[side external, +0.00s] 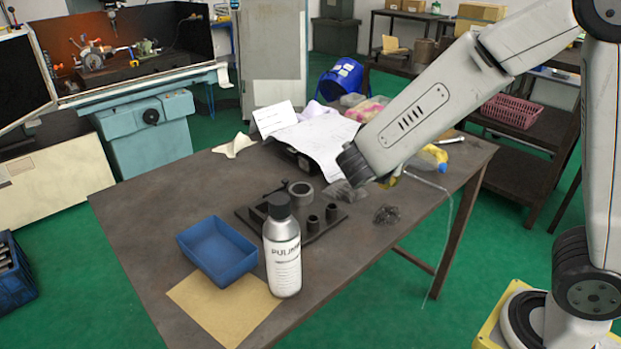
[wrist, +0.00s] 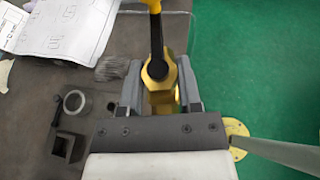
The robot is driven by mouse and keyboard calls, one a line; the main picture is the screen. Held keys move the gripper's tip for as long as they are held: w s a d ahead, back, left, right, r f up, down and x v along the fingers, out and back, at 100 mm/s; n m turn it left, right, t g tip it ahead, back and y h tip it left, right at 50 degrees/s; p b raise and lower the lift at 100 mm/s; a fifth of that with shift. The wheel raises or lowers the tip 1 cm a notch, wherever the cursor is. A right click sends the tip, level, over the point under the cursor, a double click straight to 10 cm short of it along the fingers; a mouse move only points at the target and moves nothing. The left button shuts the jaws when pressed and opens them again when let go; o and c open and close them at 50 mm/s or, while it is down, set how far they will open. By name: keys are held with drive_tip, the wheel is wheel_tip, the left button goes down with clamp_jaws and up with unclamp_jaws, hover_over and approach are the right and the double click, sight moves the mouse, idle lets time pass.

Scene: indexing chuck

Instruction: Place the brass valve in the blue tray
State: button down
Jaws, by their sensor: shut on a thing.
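The brass valve (wrist: 160,80) shows in the wrist view, a gold body with a black lever handle pointing away from me. My gripper (wrist: 158,88) is shut on it, with a grey finger on each side of the body. In the side view my forearm hides the gripper and most or all of the valve. The blue tray (side external: 218,248) stands on the near left part of the table in the side view and looks empty. It is out of the wrist view.
A white bottle with a black cap (side external: 283,248) stands right of the tray, in front of a dark fixture plate (side external: 325,228) with a ring (side external: 300,190) and posts. A tan sheet (side external: 225,310) lies in front of the tray. Drawing papers (side external: 318,140) lie at the back.

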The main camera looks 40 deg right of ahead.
drive_tip(key=w+a+n+t+y, duration=0.3)
drive_tip(key=w+a+n+t, duration=0.3)
drive_tip(key=w+a, duration=0.75)
drive_tip(key=n+t+y, duration=0.4)
drive_tip(key=n+y, duration=0.2)
hover_over(213, 256)
wheel_tip(213, 256, down, 6)
wheel_tip(213, 256, down, 7)
drive_tip(key=shift+f, duration=0.15)
drive_tip(key=shift+f, duration=0.1)
drive_tip(key=shift+f, duration=1.8)
drive_tip(key=shift+f, duration=0.1)
drive_tip(key=shift+c, duration=1.4)
unclamp_jaws()
drive_tip(key=shift+f, duration=0.1)
